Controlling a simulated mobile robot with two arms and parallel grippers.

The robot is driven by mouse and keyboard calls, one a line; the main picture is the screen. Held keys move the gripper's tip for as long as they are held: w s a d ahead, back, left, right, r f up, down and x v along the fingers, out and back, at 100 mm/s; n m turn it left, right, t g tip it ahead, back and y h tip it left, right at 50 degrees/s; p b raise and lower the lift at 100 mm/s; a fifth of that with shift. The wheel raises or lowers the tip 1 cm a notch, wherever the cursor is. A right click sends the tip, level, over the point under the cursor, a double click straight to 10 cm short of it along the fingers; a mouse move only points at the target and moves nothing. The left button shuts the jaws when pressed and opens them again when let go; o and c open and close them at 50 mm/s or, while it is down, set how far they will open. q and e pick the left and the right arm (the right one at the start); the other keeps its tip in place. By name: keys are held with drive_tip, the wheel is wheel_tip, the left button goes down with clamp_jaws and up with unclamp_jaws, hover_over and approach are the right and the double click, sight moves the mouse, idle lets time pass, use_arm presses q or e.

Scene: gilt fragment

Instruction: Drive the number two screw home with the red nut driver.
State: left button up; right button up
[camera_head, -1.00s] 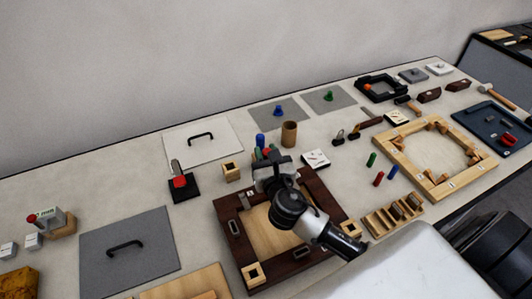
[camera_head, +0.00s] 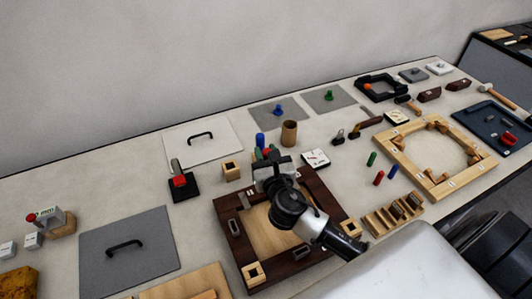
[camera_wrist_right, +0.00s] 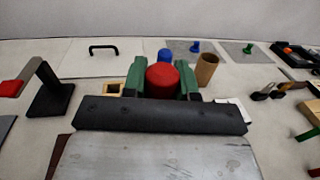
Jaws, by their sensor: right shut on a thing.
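My right gripper (camera_head: 267,156) is over the back edge of a dark-framed board (camera_head: 236,245) with a pale wooden middle. In the right wrist view its two green fingers are closed on the sides of a round red top (camera_wrist_right: 162,78), which looks like the red nut driver's handle. The driver's shaft and tip are hidden behind the gripper. The number two screw cannot be made out; my gripper and arm cover part of the board. I cannot tell whether the driver touches a screw. My left gripper is not in view.
A blue cylinder (camera_head: 260,139) and a wooden cup (camera_head: 289,133) stand just behind the gripper. A small wooden block (camera_head: 231,171) is to the left, a white card (camera_head: 315,159) to the right.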

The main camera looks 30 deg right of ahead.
drive_tip(key=shift+f, duration=0.25)
idle(0.4)
drive_tip(key=shift+r+p, duration=2.6)
drive_tip(key=shift+p, duration=0.05)
